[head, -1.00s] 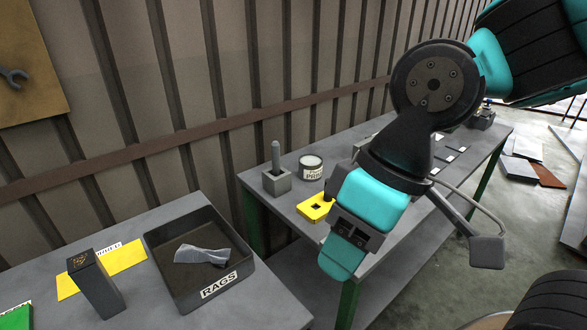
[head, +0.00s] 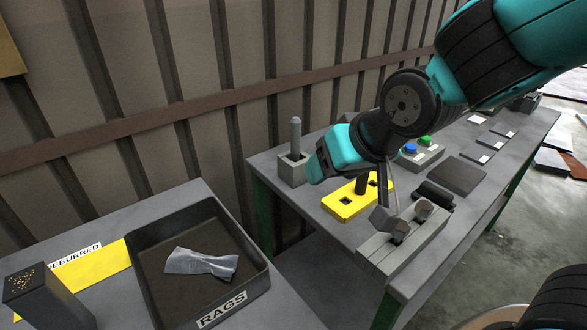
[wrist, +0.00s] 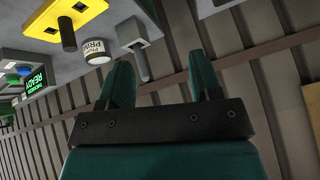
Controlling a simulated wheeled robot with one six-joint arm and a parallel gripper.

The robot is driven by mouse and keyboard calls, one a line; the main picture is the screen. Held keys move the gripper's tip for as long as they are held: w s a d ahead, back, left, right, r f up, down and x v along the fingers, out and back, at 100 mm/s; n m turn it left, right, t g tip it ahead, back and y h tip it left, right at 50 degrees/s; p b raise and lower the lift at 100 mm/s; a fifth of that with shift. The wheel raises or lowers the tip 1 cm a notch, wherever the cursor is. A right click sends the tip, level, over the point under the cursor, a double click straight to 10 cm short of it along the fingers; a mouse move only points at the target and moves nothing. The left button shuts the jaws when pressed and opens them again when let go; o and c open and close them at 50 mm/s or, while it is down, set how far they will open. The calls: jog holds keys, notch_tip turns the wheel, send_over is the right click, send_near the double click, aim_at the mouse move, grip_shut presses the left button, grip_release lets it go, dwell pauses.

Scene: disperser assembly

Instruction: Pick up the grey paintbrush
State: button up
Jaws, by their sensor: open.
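An upright grey stick-like handle (head: 295,135), which looks like the grey paintbrush, stands in a square grey holder (head: 292,170) at the near left corner of the far bench. In the wrist view the handle (wrist: 144,70) and holder (wrist: 132,36) show upside down, beyond the fingers and toward the left one. My gripper (wrist: 162,77) is open and empty, its two teal fingers apart. In the head view my gripper (head: 330,155) is just right of the holder; the handle is not between the fingers. The brush's lower end is hidden in the holder.
A yellow plate (head: 340,207) with a dark peg and a grey fixture (head: 385,262) lie below my arm. A primer can (wrist: 97,50) stands near the holder. A rags tray (head: 262,284) is on the near table. The ribbed wall (head: 230,90) is close behind.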

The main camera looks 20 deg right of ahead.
jog(key=w+d+f+m+t+h+b, duration=0.2)
jog(key=w+d+f+t+b, duration=0.15)
jog(key=w+f+b, duration=0.35)
jog(key=n+t+y+b, duration=0.1)
jog(key=n+t+b, duration=0.1)
jog(key=t+b, duration=0.55)
send_near(298, 140)
jog(key=w+p, duration=0.2)
jog(key=p, duration=0.1)
jog(key=w+p, duration=0.2)
jog(key=p, duration=0.1)
jog(key=w+a+p, duration=0.1)
jog(key=w+p, duration=0.2)
jog(key=shift+w+a, duration=0.1)
jog(key=w+p, duration=0.2)
jog(key=w, duration=0.2)
jog(key=shift+w+a+f, duration=0.1)
jog(key=shift+w+f, duration=0.05)
jog(key=shift+w, duration=0.25)
jog(key=shift+w+a+p, duration=0.1)
jog(key=shift+w+p, duration=0.25)
jog(key=shift+w, duration=0.1)
jog(key=c, duration=1)
